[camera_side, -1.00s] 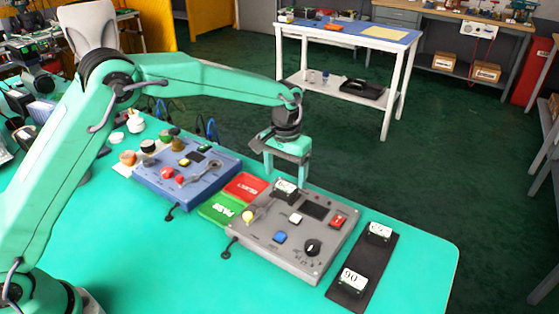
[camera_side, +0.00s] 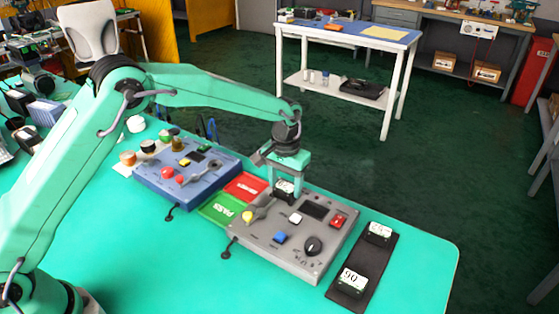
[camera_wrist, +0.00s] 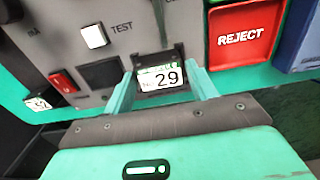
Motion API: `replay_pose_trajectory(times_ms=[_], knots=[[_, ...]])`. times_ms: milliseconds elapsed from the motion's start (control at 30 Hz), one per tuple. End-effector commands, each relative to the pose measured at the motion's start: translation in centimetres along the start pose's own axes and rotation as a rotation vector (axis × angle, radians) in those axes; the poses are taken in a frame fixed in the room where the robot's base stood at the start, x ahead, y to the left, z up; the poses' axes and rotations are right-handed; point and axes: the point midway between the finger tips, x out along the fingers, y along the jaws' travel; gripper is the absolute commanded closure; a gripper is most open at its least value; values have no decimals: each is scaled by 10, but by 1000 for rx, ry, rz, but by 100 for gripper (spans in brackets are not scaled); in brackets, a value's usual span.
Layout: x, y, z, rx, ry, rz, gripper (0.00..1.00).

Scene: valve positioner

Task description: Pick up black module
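The black module (camera_side: 285,186) sits at the back edge of the grey panel (camera_side: 262,240). In the wrist view the module (camera_wrist: 161,76) shows a white label reading 29. My gripper (camera_side: 285,192) has come down over it, with one finger on each side. In the wrist view my gripper's fingers (camera_wrist: 161,84) look open, with a small gap on each side of the module. In the side view, the fingers partly hide the module.
Two more black modules with white labels stand on a dark strip: one at the back (camera_side: 380,231), one marked 90 (camera_side: 351,281) in front. A red REJECT tray (camera_side: 246,186), a green PASS tray (camera_side: 224,208) and a blue panel (camera_side: 185,185) lie to the left.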

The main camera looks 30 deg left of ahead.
Motion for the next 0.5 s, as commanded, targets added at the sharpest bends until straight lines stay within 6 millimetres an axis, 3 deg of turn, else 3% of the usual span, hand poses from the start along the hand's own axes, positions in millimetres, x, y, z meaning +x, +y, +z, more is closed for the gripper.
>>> replay_pose_trajectory(times_ms=[33,133,167,500], knots=[[0,0,0,0,0,0,53],[0,0,0,0,0,0,73],[0,0,0,0,0,0,74],[-3,0,0,0,1,0,75]])
